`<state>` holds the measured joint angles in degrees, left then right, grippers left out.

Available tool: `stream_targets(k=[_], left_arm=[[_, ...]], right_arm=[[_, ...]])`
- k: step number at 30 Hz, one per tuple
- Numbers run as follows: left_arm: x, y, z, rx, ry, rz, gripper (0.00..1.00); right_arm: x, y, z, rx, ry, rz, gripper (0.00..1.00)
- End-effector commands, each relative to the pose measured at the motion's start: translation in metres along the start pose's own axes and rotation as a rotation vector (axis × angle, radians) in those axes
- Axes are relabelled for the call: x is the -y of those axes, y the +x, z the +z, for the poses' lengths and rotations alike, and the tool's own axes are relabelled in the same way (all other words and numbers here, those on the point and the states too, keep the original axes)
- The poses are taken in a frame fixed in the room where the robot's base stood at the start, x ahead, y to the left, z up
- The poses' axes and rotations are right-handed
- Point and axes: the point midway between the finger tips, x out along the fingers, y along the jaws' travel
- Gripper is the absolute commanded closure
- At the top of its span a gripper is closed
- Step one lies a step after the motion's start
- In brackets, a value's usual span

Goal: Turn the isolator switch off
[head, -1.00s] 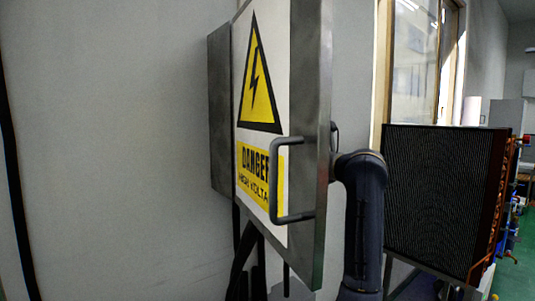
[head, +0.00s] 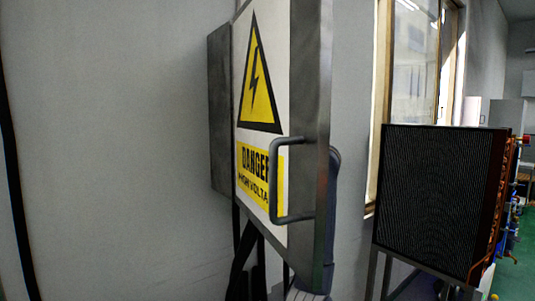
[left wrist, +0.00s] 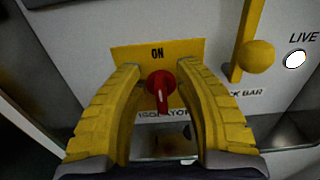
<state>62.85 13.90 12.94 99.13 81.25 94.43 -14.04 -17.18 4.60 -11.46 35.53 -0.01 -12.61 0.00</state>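In the left wrist view, the red isolator switch (left wrist: 160,87) sits on a yellow plate (left wrist: 187,50) marked "ON" at the top. Its handle stands roughly vertical in the picture. An "ISOLATOR" label below it is partly covered. My left gripper (left wrist: 160,76) is open, with its yellow fingers on either side of the red switch. I see a gap on each side and cannot tell whether either finger touches it. In the head view, the switch and my left gripper are hidden. My right gripper is not in view.
The cabinet door (head: 270,60) with its danger sign and metal handle (head: 274,180) blocks the head view. One of my arms shows past its edge. A yellow bar with a round knob (left wrist: 257,57) and a white "LIVE" lamp (left wrist: 295,59) are right of the switch. A dark finned panel (head: 440,200) stands right.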

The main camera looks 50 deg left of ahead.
Motion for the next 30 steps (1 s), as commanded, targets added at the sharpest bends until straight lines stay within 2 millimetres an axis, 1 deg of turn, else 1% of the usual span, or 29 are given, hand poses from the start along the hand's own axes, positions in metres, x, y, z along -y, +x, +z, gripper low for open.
stream_targets(k=[8, 15, 17, 30], left_arm=[[-0.0001, 0.0004, 0.0001, 0.0, 0.0, 0.0, 0.66], [0.0, 0.0002, 0.0, 0.0, 0.0, 0.0, 0.94], [0.0, 0.0002, 0.0, 0.0, 0.0, 0.0, 1.0], [-0.0002, 0.0003, 0.0001, 0.0, -0.009, 0.0, 1.0]], right_arm=[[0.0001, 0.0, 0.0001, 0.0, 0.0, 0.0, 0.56], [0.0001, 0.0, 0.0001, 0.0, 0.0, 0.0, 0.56], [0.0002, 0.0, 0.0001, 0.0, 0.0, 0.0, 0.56], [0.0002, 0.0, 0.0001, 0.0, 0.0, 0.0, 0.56]])
